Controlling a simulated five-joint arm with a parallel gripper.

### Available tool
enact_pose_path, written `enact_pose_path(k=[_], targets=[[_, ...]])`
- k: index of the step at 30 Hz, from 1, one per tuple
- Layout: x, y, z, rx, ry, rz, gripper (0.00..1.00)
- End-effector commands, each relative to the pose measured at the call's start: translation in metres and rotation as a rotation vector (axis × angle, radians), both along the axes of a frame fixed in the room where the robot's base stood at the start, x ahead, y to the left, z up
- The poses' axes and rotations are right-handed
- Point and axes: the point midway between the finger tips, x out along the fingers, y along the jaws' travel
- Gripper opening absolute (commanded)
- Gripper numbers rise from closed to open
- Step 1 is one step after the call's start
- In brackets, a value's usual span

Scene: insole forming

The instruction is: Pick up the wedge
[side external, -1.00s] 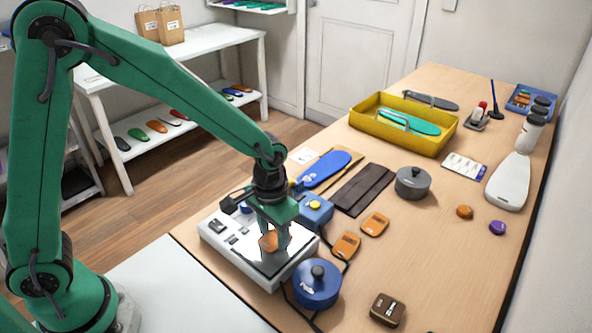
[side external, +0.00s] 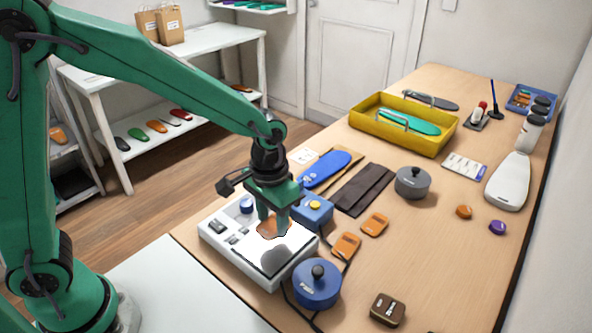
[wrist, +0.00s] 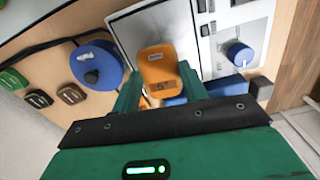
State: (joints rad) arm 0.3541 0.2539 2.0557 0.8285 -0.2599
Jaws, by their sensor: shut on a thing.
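The orange wedge (side external: 270,229) is between the green fingers of my gripper (side external: 273,224), over the glossy plate (side external: 294,252) of the white panel unit (side external: 214,240). In the wrist view the wedge (wrist: 157,63) shows a small white label near its far end and a dark mark near the gripper. My gripper (wrist: 160,78) is shut on it, one finger on each side. A dark patch, shadow or reflection, lies on the plate below it. The exact gap to the plate is hard to tell.
A blue round pot (side external: 317,284) stands close to the panel's right corner. A blue box with a yellow button (side external: 314,206) stands behind the panel. Two other orange pieces (side external: 345,246) lie to the right. A yellow tray (side external: 403,140) stands farther back. The table's right part has free room.

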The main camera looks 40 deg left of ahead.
Motion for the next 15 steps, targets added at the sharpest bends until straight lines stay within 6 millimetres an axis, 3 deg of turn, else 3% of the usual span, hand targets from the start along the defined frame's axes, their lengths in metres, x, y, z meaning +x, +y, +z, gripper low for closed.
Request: enact_pose_path(k=[15], targets=[[-0.070,-0.057,0.051,0.000,0.001,-0.007,0.23]])
